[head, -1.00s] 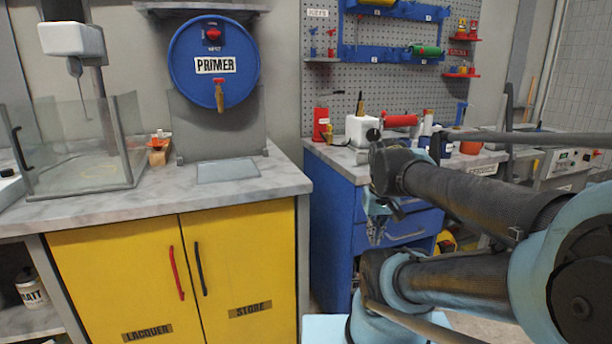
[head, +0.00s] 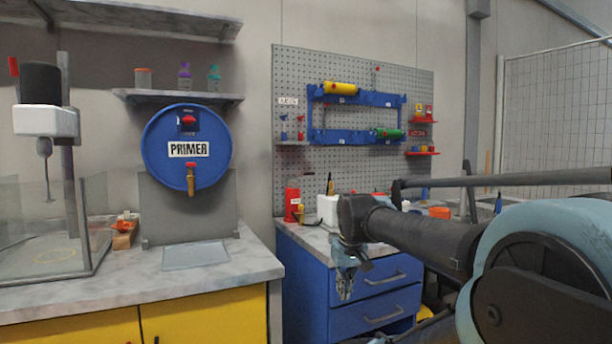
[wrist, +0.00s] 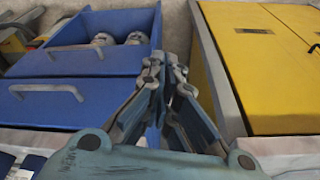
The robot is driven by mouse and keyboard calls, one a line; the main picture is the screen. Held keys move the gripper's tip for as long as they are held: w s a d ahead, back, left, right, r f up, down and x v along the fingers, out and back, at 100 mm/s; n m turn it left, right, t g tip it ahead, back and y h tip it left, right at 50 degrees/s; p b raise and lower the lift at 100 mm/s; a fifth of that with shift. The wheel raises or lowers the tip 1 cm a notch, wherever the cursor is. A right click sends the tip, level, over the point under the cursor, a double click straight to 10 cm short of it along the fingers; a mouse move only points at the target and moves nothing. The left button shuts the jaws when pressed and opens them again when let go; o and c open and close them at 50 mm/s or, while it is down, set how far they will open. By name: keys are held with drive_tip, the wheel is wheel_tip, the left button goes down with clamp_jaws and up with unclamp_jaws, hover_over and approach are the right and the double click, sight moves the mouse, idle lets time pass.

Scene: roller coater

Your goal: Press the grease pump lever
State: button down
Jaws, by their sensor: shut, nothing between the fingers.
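My gripper (head: 345,290) hangs pointing down in front of the blue drawer cabinet in the head view. In the wrist view its fingertips (wrist: 166,62) are together and nothing shows between them. A red canister (head: 292,204) stands upright on the cabinet's worktop in the head view, behind and above my gripper and apart from it. I cannot tell whether it is the grease pump, and I cannot make out a lever. My own arm hides part of the worktop to the right.
The blue drawer cabinet (head: 312,288) is close to my gripper; the wrist view shows its drawer fronts and handles (wrist: 45,90). A yellow cabinet (head: 200,318) stands left, under a blue primer drum (head: 187,168). A white container (head: 328,210) stands beside the canister.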

drive_tip(key=w+a+r+n+t+y, duration=0.1)
drive_tip(key=w+r+t, duration=0.1)
drive_tip(key=w+r, duration=1.7)
drive_tip(key=w+a+r+n+t+y, duration=0.1)
drive_tip(key=w+a+r+n, duration=0.1)
drive_tip(key=w+r, duration=1.7)
wheel_tip(320, 180, up, 6)
drive_tip(key=shift+w+f+t, duration=0.15)
drive_tip(key=shift+f+t, duration=0.05)
drive_tip(key=shift+t, duration=0.2)
drive_tip(key=shift+a, duration=0.1)
drive_tip(key=x, duration=0.9)
drive_tip(key=shift+w+a+f, duration=0.1)
drive_tip(key=shift+w+f, duration=0.05)
drive_tip(key=shift+f, duration=0.1)
wheel_tip(320, 180, down, 3)
drive_tip(key=shift+f, duration=0.65)
drive_tip(key=shift+s, duration=0.25)
